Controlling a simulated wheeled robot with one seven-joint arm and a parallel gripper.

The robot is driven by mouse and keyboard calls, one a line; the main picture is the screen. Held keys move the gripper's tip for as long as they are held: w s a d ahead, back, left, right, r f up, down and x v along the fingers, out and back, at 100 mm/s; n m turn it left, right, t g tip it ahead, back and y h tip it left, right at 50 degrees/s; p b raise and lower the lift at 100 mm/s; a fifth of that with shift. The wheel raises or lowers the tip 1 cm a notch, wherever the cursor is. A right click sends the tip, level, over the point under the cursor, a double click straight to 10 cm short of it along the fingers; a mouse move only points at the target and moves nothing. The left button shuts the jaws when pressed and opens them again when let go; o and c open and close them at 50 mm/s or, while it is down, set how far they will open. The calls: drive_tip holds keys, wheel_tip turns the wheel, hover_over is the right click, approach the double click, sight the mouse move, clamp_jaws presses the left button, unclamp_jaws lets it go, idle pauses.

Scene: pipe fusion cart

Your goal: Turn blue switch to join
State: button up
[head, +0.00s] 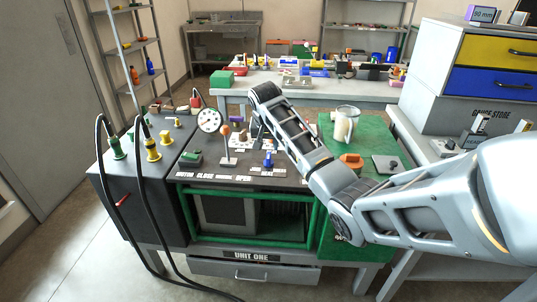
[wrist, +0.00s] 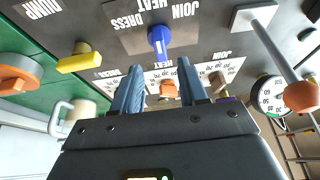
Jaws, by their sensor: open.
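The blue switch (head: 268,159) stands on the cart's dark top panel, near its front edge. In the wrist view the blue switch (wrist: 159,40) is just beyond the fingertips, with DRESS, HEAT and JOIN labels around it. I cannot tell which label it points at. My gripper (wrist: 158,70) is open, its two fingers apart with the blue switch ahead of the gap and not between them. It is empty, and I see no contact with the switch. In the head view my arm reaches over the panel from the right, and the gripper is largely hidden behind it.
A lever with an orange ball (wrist: 300,96) and a round gauge (wrist: 270,96) stand near the switch. A yellow knob (wrist: 80,58) and an orange knob (wrist: 18,73) are on the other side. Black hoses (head: 105,140) loop at the cart's left.

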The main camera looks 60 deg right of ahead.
sight(269, 155)
drive_tip(key=x, duration=0.7)
drive_tip(key=shift+r, duration=0.1)
clamp_jaws()
